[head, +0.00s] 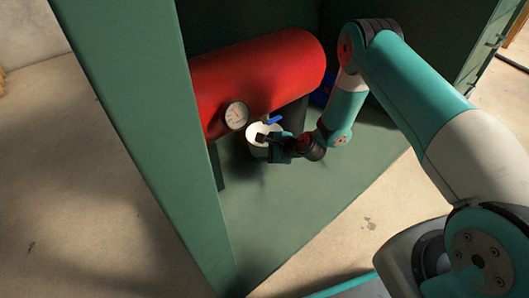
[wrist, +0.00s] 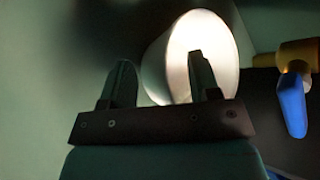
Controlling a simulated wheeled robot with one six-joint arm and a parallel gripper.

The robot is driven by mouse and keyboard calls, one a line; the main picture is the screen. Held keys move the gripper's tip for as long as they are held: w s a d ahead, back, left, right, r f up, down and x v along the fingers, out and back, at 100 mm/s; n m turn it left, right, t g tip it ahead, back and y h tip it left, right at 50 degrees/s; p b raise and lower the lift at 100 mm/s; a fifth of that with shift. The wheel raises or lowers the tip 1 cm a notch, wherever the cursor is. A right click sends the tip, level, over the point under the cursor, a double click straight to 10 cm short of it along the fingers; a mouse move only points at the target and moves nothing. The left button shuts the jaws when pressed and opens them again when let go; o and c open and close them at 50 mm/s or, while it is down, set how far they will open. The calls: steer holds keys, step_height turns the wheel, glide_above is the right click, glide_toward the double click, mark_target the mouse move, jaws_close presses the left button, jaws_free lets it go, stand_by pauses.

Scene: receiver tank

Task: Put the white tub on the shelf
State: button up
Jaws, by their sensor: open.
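The white tub (head: 256,131) sits inside the green cabinet, just below the red tank. In the wrist view the white tub (wrist: 178,60) is brightly lit, beyond the fingers. My gripper (head: 265,140) is at the tub's near side in the head view and hides part of it. In the wrist view my gripper (wrist: 162,75) is open. Its right finger overlaps the tub, and its left finger stands at or just outside the tub's left edge. I cannot tell whether a finger touches the tub. No separate shelf can be made out.
The red tank (head: 262,78) with a round gauge (head: 236,115) lies above and behind the tub. A blue valve handle (head: 273,119) is close by the tub; the handle (wrist: 292,105) shows at right in the wrist view. A green panel (head: 150,120) stands at left. The cabinet floor (head: 290,205) in front is clear.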

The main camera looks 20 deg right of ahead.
steer(key=shift+w+a+f, duration=0.1)
steer(key=shift+w, duration=0.05)
jaws_close()
steer(key=shift+s+a+p, duration=0.15)
steer(key=shift+s+p, duration=0.2)
steer(key=shift+s, duration=0.5)
steer(key=shift+c, duration=1.5)
jaws_free()
